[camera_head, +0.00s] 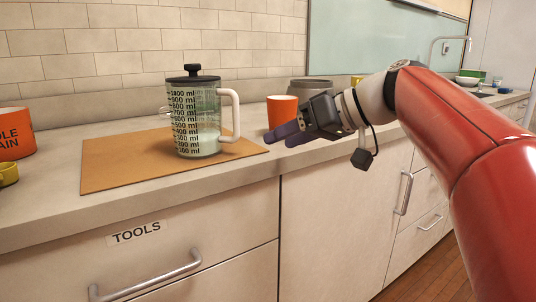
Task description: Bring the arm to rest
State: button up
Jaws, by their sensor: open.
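My gripper (275,138) is at the end of my red arm, which reaches in from the right. Its dark purple fingers point left, over the counter's front edge, near the right corner of a tan board. The fingers are apart, and I see nothing between them. A clear measuring jug (197,118) with black ml markings, a black lid and a white handle stands upright on the board, left of my gripper and apart from it. It holds some whitish content at the bottom.
An orange cup (281,110) stands just behind my gripper, with a grey container (312,88) behind it. The tan board (110,175) lies on the counter (50,205). An orange lettered mug (14,133) and a yellow item (8,174) are at far left. Drawers with handles are below.

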jog(key=s+d+f+m+h, duration=0.2)
jog(key=s+d+f+h, duration=0.1)
jog(key=s+f, duration=0.4)
jog(key=s+d+f+m+h, duration=0.3)
jog(key=s+f, duration=0.4)
jog(key=f, duration=0.4)
jog(key=s+d+f+m+h, duration=0.3)
jog(key=s+d+f+h, duration=0.2)
jog(key=f, duration=0.5)
jog(key=shift+s+d, duration=0.3)
jog(key=shift+s, duration=0.7)
jog(key=shift+f, duration=0.1)
